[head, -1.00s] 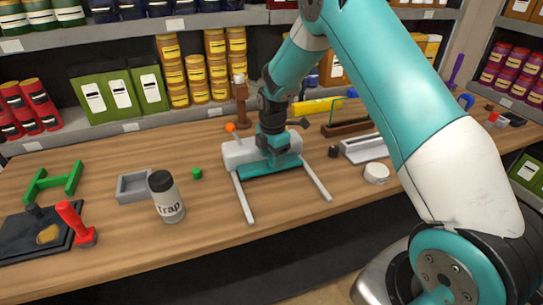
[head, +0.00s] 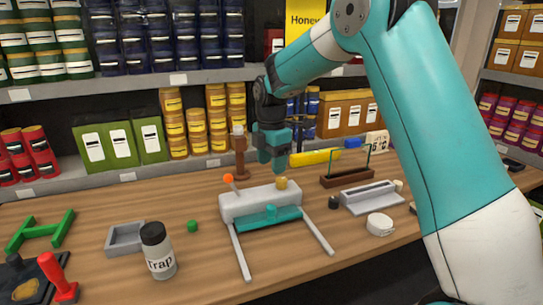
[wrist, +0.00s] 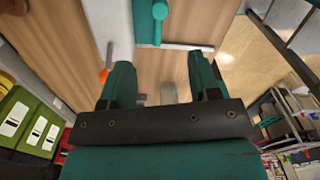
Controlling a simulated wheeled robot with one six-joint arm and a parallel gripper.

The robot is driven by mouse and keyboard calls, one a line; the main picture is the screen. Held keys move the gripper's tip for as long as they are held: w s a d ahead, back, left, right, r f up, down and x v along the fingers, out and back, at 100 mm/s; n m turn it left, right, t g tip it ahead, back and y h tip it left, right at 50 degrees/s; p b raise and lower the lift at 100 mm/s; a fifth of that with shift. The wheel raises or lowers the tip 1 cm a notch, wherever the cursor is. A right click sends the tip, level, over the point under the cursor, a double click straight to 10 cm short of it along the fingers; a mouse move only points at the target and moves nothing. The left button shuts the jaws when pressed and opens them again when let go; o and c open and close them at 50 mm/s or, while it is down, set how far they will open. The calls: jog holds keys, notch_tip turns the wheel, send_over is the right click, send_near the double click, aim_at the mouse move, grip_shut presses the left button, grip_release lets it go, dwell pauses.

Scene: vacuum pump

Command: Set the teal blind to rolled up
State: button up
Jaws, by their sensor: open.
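The teal blind (head: 250,222) is a short strip showing under the front of a white roller housing (head: 240,203), which has two pale rails (head: 238,252) running forward on the table. A teal knob (head: 271,211) stands on the blind; the knob also shows at the top of the wrist view (wrist: 158,12). An orange-tipped lever (head: 229,179) is at the housing's left end and a gold knob (head: 281,183) is on its top right. My gripper (head: 274,168) is above and slightly behind the housing, apart from the blind. Its fingers (wrist: 162,78) are spread and hold nothing.
A white Trap jar (head: 158,252), a grey tray (head: 124,238) and a green cube (head: 192,227) stand left of the housing. A black knob (head: 333,202), a white round tin (head: 380,225) and a grey rack (head: 368,197) are to the right. Loaded shelves stand behind.

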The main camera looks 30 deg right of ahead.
aim_at(271, 216)
jog(key=shift+r, duration=1.35)
jog(key=shift+c, duration=1.3)
jog(key=s+d+f+b, duration=0.1)
jog(key=f, duration=0.1)
jog(key=s+d+f+t+y+b, duration=0.1)
jog(key=s+d+f, duration=0.1)
jog(key=s+d+f+y+b, duration=0.1)
jog(key=s+d+f, duration=0.1)
jog(key=shift+d+f, duration=0.25)
grip_shut()
jog(key=s+f+m+t+y+b, duration=0.1)
jog(key=s+f+t+y+b, duration=0.25)
jog(key=s, duration=0.35)
jog(key=shift+t, duration=0.35)
jog(key=x, duration=0.3)
jog(key=p+x, duration=0.1)
jog(key=x, duration=0.2)
jog(key=p+x, duration=0.1)
jog(key=x, duration=0.2)
jog(key=shift+w+a+r, duration=0.1)
jog(key=shift+w, duration=0.2)
jog(key=shift+w+a+p, duration=0.1)
jog(key=shift+w+p, duration=0.95)
jog(key=shift+w, duration=0.95)
